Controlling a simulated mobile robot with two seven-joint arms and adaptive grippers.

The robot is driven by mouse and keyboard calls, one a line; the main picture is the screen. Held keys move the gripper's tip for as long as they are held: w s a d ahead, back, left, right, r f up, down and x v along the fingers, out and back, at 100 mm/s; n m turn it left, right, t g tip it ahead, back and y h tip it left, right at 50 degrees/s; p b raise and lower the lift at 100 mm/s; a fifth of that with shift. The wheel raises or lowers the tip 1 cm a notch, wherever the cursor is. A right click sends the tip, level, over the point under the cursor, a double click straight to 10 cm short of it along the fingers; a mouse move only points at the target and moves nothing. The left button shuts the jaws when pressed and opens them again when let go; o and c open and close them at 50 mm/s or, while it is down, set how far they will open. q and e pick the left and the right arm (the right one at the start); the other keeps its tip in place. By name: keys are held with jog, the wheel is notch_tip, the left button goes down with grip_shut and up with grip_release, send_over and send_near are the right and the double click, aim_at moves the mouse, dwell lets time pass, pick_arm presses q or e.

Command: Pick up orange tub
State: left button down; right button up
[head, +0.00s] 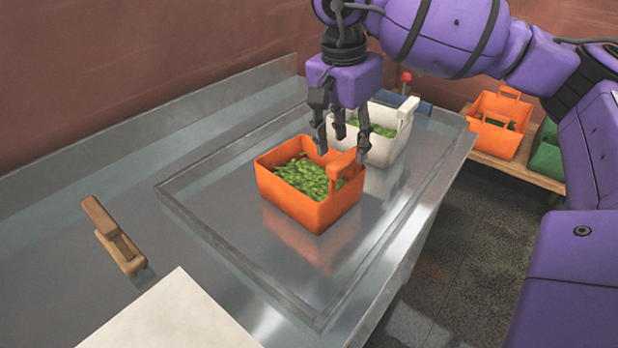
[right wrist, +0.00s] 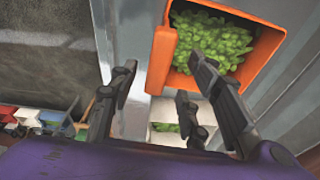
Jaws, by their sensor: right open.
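The orange tub (head: 292,203), filled with green pods, stands upright on the metal table; its raised handle (head: 343,163) is on its right side. My right gripper (head: 340,148) is open above that handle side, with its fingers pointing down and one finger partly overlapping the handle in the picture. In the right wrist view, the tub (right wrist: 268,52) and its handle (right wrist: 161,58) lie beyond the spread fingers (right wrist: 165,90), and nothing is held. I cannot tell whether any finger touches the tub. My left gripper is not in view.
A white tub (head: 386,150) with green contents stands close behind the orange one. A wooden scoop-like tool (head: 112,236) and a pale board (head: 172,315) lie on the left of the table. Another orange tub (head: 497,138) and a green tub (head: 547,152) stand on a low shelf at right.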

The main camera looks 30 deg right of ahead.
aim_at(347, 156)
jog(key=f, duration=0.4)
jog(key=shift+d+f, duration=0.15)
jog(key=shift+d, duration=0.2)
jog(key=shift+c, duration=0.4)
grip_shut()
